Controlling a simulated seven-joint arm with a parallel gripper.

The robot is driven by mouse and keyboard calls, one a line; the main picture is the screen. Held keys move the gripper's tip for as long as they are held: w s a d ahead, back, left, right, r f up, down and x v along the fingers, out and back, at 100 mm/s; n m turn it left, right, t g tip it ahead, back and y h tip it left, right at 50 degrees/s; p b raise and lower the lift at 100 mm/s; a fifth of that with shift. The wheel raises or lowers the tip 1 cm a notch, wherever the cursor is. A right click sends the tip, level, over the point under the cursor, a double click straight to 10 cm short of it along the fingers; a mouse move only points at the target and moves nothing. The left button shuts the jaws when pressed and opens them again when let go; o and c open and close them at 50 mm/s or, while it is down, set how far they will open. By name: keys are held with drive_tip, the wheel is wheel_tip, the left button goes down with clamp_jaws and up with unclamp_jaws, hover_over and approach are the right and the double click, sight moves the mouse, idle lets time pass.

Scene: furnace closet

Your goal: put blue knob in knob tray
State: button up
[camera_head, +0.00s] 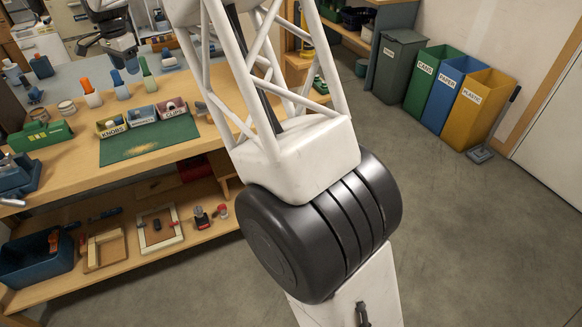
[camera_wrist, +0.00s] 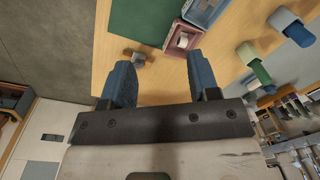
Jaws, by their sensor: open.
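The knob tray (camera_head: 113,133), a small yellowish tray labelled KNOBS, stands at the left of a row of three trays on the back of the green mat (camera_head: 150,149). In the wrist view my gripper (camera_wrist: 162,76) is open and empty, with blue fingers above the wooden bench top. A small brown and grey knob-like piece (camera_wrist: 135,58) lies on the bench near the left finger, beside the green mat; it also shows in the head view (camera_head: 201,108). I cannot surely identify a blue knob.
A blue tray (camera_head: 143,117) and a pink clips tray (camera_head: 171,109) stand right of the knob tray. Orange, blue and green topped bottles (camera_head: 119,88) stand behind. A green box (camera_head: 40,137) is at the left. Labelled bins (camera_head: 458,101) stand right, with open floor before them.

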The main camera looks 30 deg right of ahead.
drive_tip(key=s+d+r+n, duration=0.25)
drive_tip(key=s+d, duration=0.25)
drive_tip(key=s, duration=0.5)
drive_tip(key=s+d+r+n+t, duration=0.1)
drive_tip(key=s+d+r, duration=0.4)
drive_tip(key=s, duration=0.4)
drive_tip(key=s+d+r+n, duration=0.2)
drive_tip(key=s+d, duration=0.4)
drive_tip(key=s, duration=0.4)
drive_tip(key=s+d+f+n, duration=0.1)
drive_tip(key=s+d+f, duration=0.1)
drive_tip(key=s, duration=0.8)
drive_tip(key=s+d+f+n, duration=0.2)
drive_tip(key=s+d+f, duration=0.1)
drive_tip(key=s, duration=0.7)
drive_tip(key=s+d+f+n+t, duration=0.1)
drive_tip(key=s+d+f+n, duration=0.1)
drive_tip(key=s, duration=0.9)
wheel_tip(320, 180, down, 2)
drive_tip(key=shift+d+f, duration=0.1)
drive_tip(key=shift+d, duration=0.6)
